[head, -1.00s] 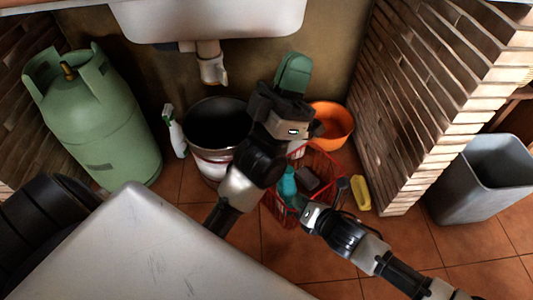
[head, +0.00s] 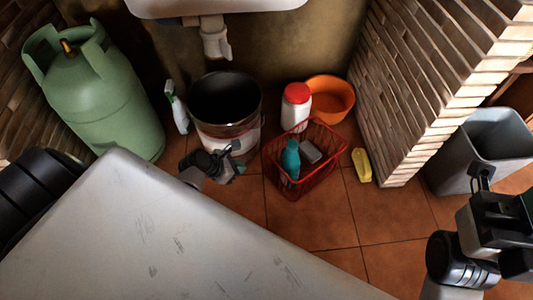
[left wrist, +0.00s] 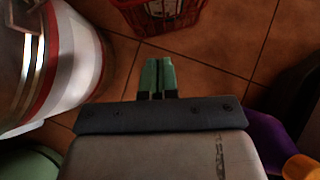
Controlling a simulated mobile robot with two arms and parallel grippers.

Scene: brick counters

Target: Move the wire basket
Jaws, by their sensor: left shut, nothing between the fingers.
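The red wire basket (head: 324,172) stands on the tiled floor in the middle of the head view. A teal bottle (head: 291,160) and a grey block (head: 311,152) are in it. My left gripper (head: 236,160) is to the left of the basket, in front of the bucket, apart from both. In the left wrist view its green fingers (left wrist: 158,75) are together and empty, with the basket (left wrist: 160,18) beyond them at the top edge. My right gripper (head: 482,180) is at the right edge, well away from the basket; its fingers are not clear.
A dark-mouthed bucket (head: 227,130) stands left of the basket. Behind are a red-capped white container (head: 296,108) and an orange bowl (head: 343,103). A yellow object (head: 362,166) lies right, near the brick pillar (head: 430,80). Floor in front is clear.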

